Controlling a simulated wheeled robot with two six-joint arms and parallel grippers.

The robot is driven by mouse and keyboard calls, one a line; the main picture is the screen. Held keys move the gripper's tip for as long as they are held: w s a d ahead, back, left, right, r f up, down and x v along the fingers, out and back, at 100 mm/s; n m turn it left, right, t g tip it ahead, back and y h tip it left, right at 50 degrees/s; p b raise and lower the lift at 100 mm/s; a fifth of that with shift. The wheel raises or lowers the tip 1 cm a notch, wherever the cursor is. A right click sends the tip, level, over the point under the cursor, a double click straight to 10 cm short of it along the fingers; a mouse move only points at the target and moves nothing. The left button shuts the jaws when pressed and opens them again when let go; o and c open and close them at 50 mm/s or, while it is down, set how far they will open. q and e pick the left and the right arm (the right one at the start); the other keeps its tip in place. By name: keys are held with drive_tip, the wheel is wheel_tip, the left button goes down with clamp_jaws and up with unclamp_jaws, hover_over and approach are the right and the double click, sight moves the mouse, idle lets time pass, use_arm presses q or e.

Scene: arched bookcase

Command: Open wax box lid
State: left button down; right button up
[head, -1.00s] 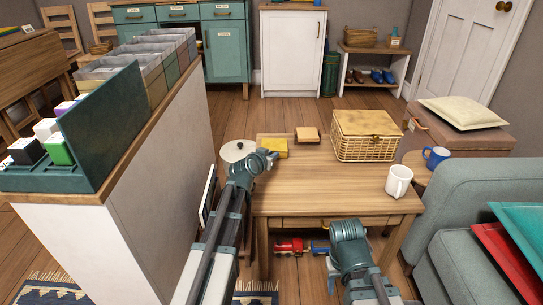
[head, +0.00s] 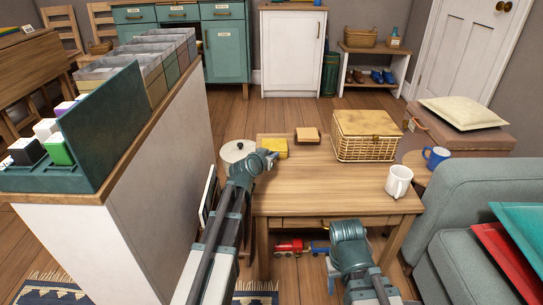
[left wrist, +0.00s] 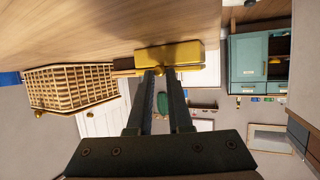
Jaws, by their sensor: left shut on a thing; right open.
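The yellow wax box (head: 280,147) stands on the wooden table near its back left edge. In the left wrist view, which is turned over, the yellow box (left wrist: 185,55) sits against the tabletop right ahead of the fingers. My left gripper (head: 271,158) is at the near side of the box. In the left wrist view its fingertips (left wrist: 159,72) are close together at the box's lid edge, shut on a small part of it. The fingers hide that part, and I cannot tell whether the lid is raised.
A small wooden box (head: 307,134) is just behind the wax box. A wicker basket (head: 366,149) stands at the back right of the table (head: 310,190), and a white mug (head: 398,181) at its right edge. The table's middle is clear. A tall white-sided cabinet (head: 150,205) stands to the left.

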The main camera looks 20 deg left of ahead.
idle(0.4)
use_arm(q)
drive_tip(key=shift+r+p, duration=0.35)
drive_tip(key=shift+p, duration=0.2)
drive_tip(key=w+a+r+n+g+h+p, duration=0.2)
drive_tip(key=w+r+g+p, duration=0.7)
drive_tip(key=p, duration=1.2)
drive_tip(key=shift+w+a+r+n+g+p, duration=0.35)
drive_tip(key=shift+w+a+g, duration=0.2)
drive_tip(key=shift+w+g, duration=0.5)
drive_tip(key=shift+s+r, duration=0.1)
drive_tip(key=shift+s, duration=0.05)
